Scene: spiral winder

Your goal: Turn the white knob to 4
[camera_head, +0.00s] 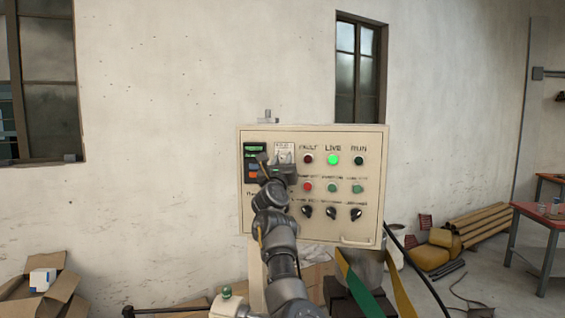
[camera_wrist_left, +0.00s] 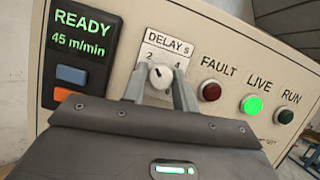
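The white knob (camera_wrist_left: 161,76) sits on a white plate marked "DELAY s" (camera_wrist_left: 165,48), with a 2 at its upper left and a 4 at its upper right. A small dark mark shows on the knob's upper left, toward the 2. My left gripper (camera_wrist_left: 160,84) has its two grey fingers on either side of the knob, spread apart; whether they touch it is hard to see. In the head view my left gripper (camera_head: 277,166) is in front of the panel's upper left and hides much of the knob. My right gripper is not in view.
The cream control panel (camera_head: 318,235) carries a READY display (camera_wrist_left: 82,35) reading 45 m/min, a dark red FAULT lamp (camera_wrist_left: 210,90), a lit green LIVE lamp (camera_wrist_left: 251,104) and a dark RUN lamp (camera_wrist_left: 285,116). Several buttons and black knobs (camera_head: 331,213) lie lower right.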

